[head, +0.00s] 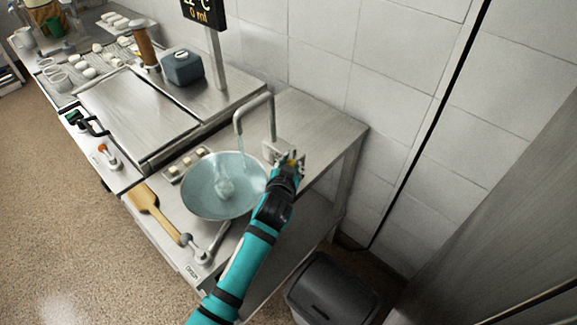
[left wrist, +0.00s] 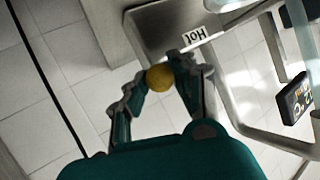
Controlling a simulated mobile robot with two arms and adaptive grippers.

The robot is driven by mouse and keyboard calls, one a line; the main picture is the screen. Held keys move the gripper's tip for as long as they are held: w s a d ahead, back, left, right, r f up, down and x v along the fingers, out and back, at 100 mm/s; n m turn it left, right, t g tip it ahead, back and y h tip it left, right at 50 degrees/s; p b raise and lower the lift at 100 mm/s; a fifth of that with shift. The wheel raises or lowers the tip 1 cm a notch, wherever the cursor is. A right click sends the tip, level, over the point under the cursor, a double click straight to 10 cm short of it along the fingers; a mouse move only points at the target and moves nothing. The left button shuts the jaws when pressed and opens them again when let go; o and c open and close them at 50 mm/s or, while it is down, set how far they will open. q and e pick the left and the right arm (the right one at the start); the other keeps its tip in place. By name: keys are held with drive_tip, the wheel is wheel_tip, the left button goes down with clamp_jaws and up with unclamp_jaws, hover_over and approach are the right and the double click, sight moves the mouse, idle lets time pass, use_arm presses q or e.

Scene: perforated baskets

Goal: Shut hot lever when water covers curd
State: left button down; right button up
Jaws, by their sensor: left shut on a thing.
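A round metal basin (head: 247,200) holds pale blue water, with a whitish lump (head: 225,188), apparently the curd, near its middle. Whether water fully covers the lump is hard to tell. A bent tap (head: 271,115) stands over the basin and a thin stream falls from its spout. My left gripper (head: 290,163) is at the tap's valve block, right of the basin. In the left wrist view its fingers (left wrist: 160,74) are closed around the yellow ball knob (left wrist: 158,79) of the hot lever, beside a HOT label (left wrist: 194,36). The lever's stem is mostly hidden.
A dark bin (head: 330,289) stands on the floor at right.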

use_arm(q)
drive_tip(key=c, duration=1)
unclamp_jaws()
drive_tip(key=shift+d, duration=0.1)
drive_tip(key=shift+c, duration=0.2)
drive_tip(key=v, duration=1.2)
